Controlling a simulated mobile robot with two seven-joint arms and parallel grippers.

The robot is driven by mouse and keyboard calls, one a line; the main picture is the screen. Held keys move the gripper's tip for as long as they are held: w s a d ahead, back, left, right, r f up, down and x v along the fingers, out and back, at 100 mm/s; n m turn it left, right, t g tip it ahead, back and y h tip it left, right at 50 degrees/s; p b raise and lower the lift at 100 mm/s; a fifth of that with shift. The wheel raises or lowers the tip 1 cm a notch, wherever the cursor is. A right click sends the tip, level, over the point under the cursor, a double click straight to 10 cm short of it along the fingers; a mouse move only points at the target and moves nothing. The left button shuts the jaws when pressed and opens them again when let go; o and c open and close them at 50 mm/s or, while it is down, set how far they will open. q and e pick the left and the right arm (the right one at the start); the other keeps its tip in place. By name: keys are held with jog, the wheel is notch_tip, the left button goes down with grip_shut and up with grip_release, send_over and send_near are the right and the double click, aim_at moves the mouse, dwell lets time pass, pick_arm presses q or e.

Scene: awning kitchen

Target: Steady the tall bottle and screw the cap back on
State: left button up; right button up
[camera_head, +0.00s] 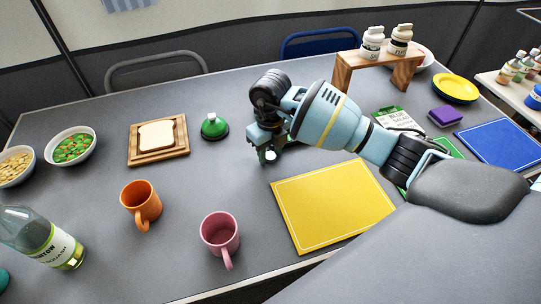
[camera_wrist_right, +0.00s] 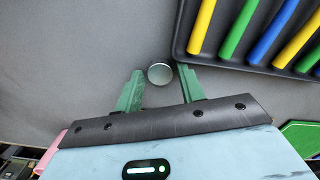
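The tall bottle (camera_head: 48,240), clear with a green-and-white label, is at the left edge in the head view. It looks upright, leaning left in the picture; its mouth is not clearly seen. A small round silver disc, apparently the cap (camera_wrist_right: 160,74), lies on the table between the fingertips of my right gripper (camera_wrist_right: 161,80) in the wrist view. Narrow gaps show between it and the fingers. In the head view this gripper (camera_head: 267,156) points down at the table, far right of the bottle. My left gripper is not recognisable in view.
An orange mug (camera_head: 142,203) and a pink mug (camera_head: 220,236) stand between bottle and right gripper. A green domed object (camera_head: 214,126) and a bread board (camera_head: 142,159) are behind. A dark tray (camera_wrist_right: 229,62) of coloured sticks lies beside the gripper. A yellow mat (camera_head: 330,205) is in front.

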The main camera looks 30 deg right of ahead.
aim_at(270, 156)
jog(key=c, duration=0.7)
jog(key=shift+r, duration=0.15)
jog(key=shift+r, duration=0.7)
jog(key=shift+a+r, duration=0.2)
jog(key=shift+r, duration=0.85)
jog(key=s+a, duration=0.2)
jog(key=a, duration=0.2)
jog(key=s+a, duration=0.3)
jog(key=a, duration=0.2)
jog(key=s+a+r, duration=0.1)
jog(key=s+a, duration=0.2)
jog(key=a, duration=0.1)
jog(key=shift+a+r, duration=0.1)
jog(key=shift+a, duration=0.1)
